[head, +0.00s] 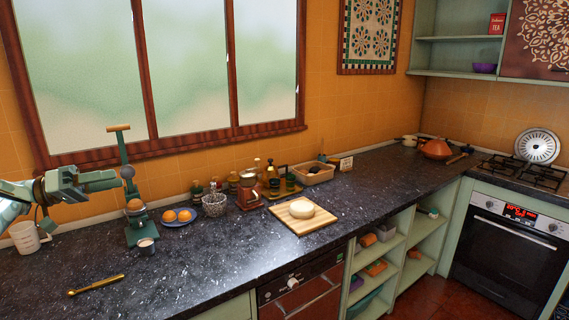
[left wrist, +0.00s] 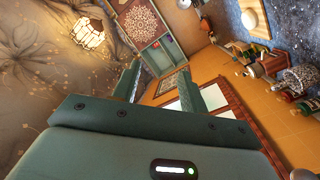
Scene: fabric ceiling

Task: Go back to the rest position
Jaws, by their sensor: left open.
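My left gripper (head: 112,180) reaches in from the left edge in the head view, raised above the dark counter (head: 190,262). It is close to the green citrus press (head: 137,226) in the picture; I cannot tell the exact gap. In the left wrist view its two fingers (left wrist: 158,88) stand apart with nothing between them. That view is tilted and looks past the fingers at the window, wall and ceiling. My right gripper is in neither view.
Near the press are a white measuring jug (head: 27,237), a blue plate of oranges (head: 178,216) and a metal cup (head: 146,246). A brass-coloured utensil (head: 96,285) lies in front. A cutting board (head: 322,222) holds a round white piece. The front-middle counter is clear.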

